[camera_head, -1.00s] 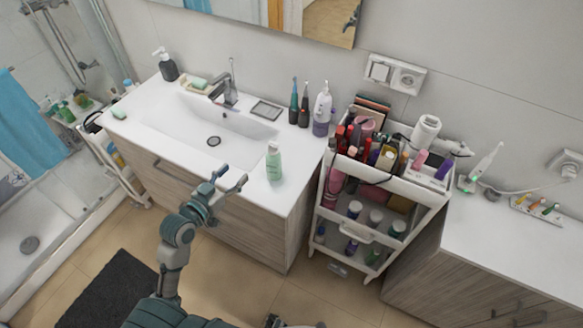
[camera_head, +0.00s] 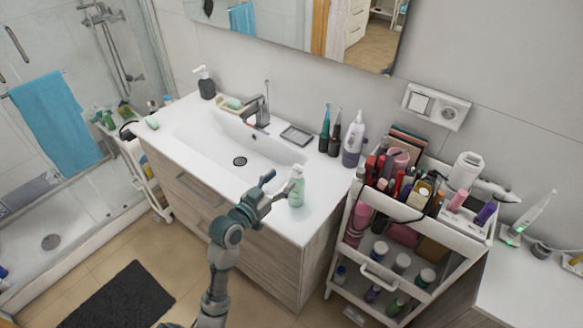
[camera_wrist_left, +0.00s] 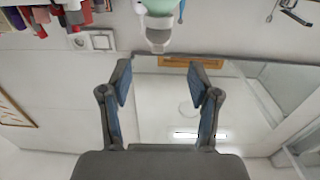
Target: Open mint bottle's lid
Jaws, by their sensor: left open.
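The mint green bottle (camera_head: 296,193) stands upright near the front edge of the white sink counter (camera_head: 318,207), with its pale cap (camera_head: 298,168) on top. My left gripper (camera_head: 281,185) is open just to the left of the bottle, its fingers reaching toward it; I cannot tell from the head view whether they touch it. In the left wrist view, which appears upside down, the bottle (camera_wrist_left: 160,7) and its cap (camera_wrist_left: 158,40) hang at the top, beyond the open, empty fingertips (camera_wrist_left: 163,72). My right gripper is not in view.
A white cart (camera_head: 440,230) crowded with cosmetics stands right of the counter. The basin (camera_head: 225,145) and faucet (camera_head: 260,110) lie to the left. The counter right of the bottle is clear.

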